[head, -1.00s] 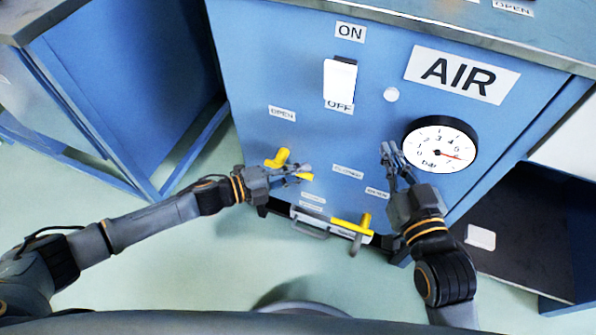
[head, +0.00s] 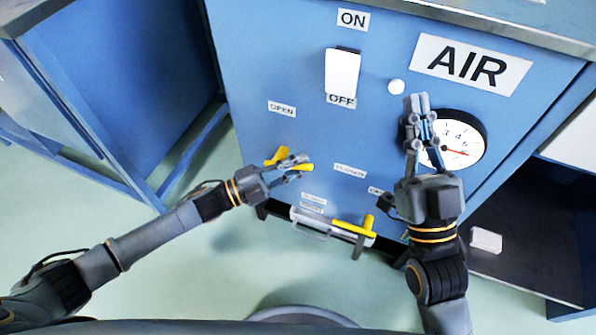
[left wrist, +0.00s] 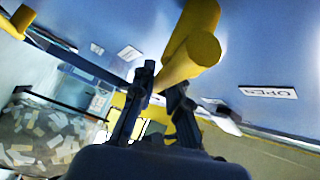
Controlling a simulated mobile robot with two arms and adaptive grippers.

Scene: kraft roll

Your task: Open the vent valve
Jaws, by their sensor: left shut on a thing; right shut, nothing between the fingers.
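A yellow valve handle (head: 276,156) sits on the blue panel between an OPEN label (head: 282,109) above and a CLOSED label (head: 350,171) to its right. My left gripper (head: 298,162) is shut on this handle, and its fingers hide the handle's middle. In the left wrist view the yellow handle (left wrist: 190,58) rises large at the fingertips. A second yellow handle (head: 368,222) is lower right. I cannot read which handle is the vent's. My right gripper (head: 417,103) is shut and empty, in front of the panel at the gauge's left edge.
A white rocker switch (head: 342,73) between ON and OFF labels is above. The gauge (head: 462,140) is partly covered by my right gripper. A blue cabinet (head: 115,80) stands at the left.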

